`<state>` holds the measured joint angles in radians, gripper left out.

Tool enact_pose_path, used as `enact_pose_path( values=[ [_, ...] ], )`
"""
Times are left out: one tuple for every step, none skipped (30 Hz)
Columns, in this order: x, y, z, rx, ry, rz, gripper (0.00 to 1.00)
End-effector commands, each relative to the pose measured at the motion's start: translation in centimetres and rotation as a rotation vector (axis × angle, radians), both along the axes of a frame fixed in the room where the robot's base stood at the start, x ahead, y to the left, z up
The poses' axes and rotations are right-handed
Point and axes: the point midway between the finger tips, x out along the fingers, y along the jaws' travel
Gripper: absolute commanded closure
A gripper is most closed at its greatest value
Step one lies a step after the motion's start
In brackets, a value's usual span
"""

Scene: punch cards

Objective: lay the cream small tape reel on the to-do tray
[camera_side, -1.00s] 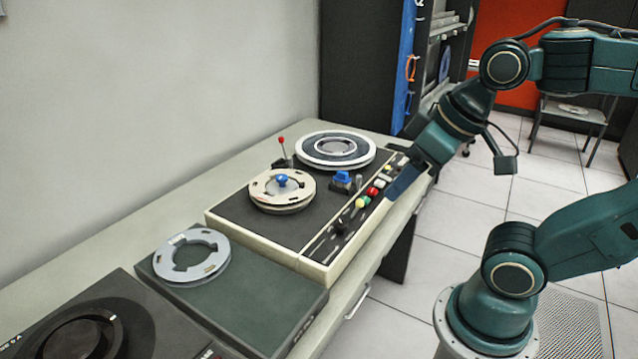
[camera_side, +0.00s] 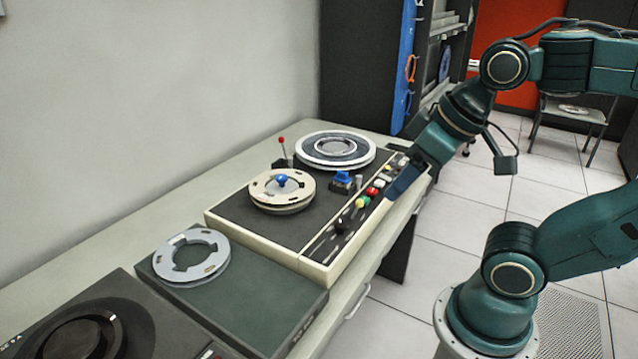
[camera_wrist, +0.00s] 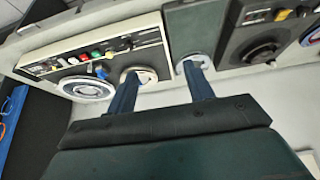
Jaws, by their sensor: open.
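The cream small tape reel (camera_side: 264,190) lies flat on the left part of the tape deck, around a blue-knobbed hub. In the wrist view the cream reel (camera_wrist: 147,74) shows behind a fingertip. A dark green flat-topped box (camera_side: 258,292) stands left of the deck; its front lettering is too small to read, so I cannot tell if it is the to-do tray. A grey reel (camera_side: 213,263) lies on it. My gripper (camera_side: 402,184) is open and empty, at the deck's right front edge in the side view, apart from the cream reel. Its two blue fingers (camera_wrist: 162,70) show apart.
The deck (camera_side: 240,222) carries a larger white-rimmed reel (camera_side: 366,157), a red-tipped lever (camera_side: 282,141), a blue knob (camera_side: 342,179) and a row of coloured buttons (camera_side: 373,191). A black unit (camera_side: 140,320) stands at the near left. A wall runs behind the bench.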

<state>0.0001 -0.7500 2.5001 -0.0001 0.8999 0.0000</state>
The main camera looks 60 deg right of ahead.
Motion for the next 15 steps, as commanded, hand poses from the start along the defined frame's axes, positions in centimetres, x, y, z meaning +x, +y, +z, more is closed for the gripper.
enact_pose_path(
  values=[
    [0.0,0.0,0.0,0.0,0.0,0.0,0.48],
    [0.0,0.0,0.0,0.0,0.0,0.0,0.48],
    [0.0,0.0,0.0,0.0,0.0,0.0,0.5],
    [0.0,0.0,0.0,0.0,0.0,0.0,0.56],
    [0.0,0.0,0.0,0.0,0.0,0.0,0.62],
    [0.1,0.0,0.0,0.001,0.001,-0.002,0.67],
    [0.1,0.0,0.1,0.001,0.002,-0.004,0.67],
    [0.2,-0.1,0.1,0.002,0.003,-0.006,0.67],
    [0.4,-0.1,0.2,0.003,0.005,-0.011,0.67],
    [0.5,-0.1,0.3,0.005,0.008,-0.016,0.67],
    [0.7,-0.2,0.4,0.007,0.011,-0.021,0.67],
    [1.0,-0.2,0.5,0.009,0.017,-0.03,0.67],
    [1.3,-0.3,0.7,0.012,0.021,-0.039,0.67],
    [1.6,-0.4,0.8,0.015,0.026,-0.049,0.67],
    [2.1,-0.5,1.0,0.021,0.034,-0.064,0.67]
  ],
)
